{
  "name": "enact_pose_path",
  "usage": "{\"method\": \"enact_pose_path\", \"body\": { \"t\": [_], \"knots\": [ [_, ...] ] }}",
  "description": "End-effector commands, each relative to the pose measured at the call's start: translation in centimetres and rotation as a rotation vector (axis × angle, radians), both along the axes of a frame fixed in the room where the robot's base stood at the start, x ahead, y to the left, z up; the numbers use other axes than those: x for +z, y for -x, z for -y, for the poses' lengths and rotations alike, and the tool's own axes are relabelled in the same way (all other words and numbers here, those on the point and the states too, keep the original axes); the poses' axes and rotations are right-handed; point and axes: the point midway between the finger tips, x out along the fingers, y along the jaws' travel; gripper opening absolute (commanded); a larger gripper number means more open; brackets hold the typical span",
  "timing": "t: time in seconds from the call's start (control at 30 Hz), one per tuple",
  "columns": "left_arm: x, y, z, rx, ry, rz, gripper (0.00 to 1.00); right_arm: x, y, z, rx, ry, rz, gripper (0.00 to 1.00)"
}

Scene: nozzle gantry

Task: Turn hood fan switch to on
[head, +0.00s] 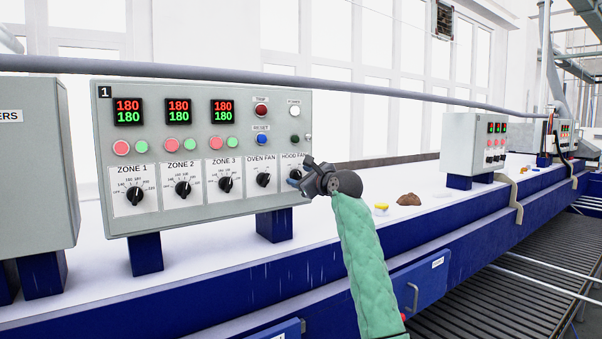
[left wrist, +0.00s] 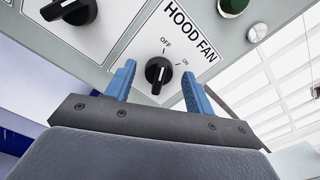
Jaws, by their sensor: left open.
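The hood fan switch (left wrist: 158,72) is a black rotary knob with a white pointer line on a white plate marked HOOD FAN, OFF and ON. In the left wrist view it sits between the two blue fingers of my left gripper (left wrist: 158,90), which is open, with a gap on both sides. I cannot tell how deep the fingers reach around it. In the head view my left gripper (head: 303,178) is at the lower right of the grey control panel (head: 235,105) and partly hides the hood fan switch. My right gripper is not in view.
The oven fan knob (head: 263,180) is just left of the hood fan plate; it also shows in the left wrist view (left wrist: 72,10). Zone knobs, buttons and displays fill the panel. A grey pipe (head: 330,80) runs above. A brown lump (head: 408,200) lies on the white surface to the right.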

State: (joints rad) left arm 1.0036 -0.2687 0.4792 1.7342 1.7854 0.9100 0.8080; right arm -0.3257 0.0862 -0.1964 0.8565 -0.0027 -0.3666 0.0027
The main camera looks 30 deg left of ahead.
Motion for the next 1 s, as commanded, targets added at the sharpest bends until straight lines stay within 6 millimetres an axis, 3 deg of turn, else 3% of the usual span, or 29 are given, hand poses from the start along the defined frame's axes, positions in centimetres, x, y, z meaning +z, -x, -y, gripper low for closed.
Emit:
{"method": "enact_pose_path", "body": {
  "t": [0.33, 0.57, 0.87, 0.97, 1.0],
  "knots": [
    [0.0, -0.1, -0.2, 0.000, 0.000, 0.000, 0.54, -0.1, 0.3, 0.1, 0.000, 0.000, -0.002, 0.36],
    [0.0, -0.1, -0.2, 0.000, 0.000, 0.000, 0.10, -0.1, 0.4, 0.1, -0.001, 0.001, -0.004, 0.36],
    [-0.1, -0.1, -0.2, 0.000, -0.011, -0.026, 0.10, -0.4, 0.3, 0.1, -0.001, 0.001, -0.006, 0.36],
    [-0.2, -0.1, -0.2, 0.000, -0.026, -0.060, 0.10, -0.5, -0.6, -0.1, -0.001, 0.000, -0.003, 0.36],
    [-0.2, -0.1, -0.2, 0.000, -0.034, -0.079, 0.10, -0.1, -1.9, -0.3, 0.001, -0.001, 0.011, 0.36]
  ]
}}
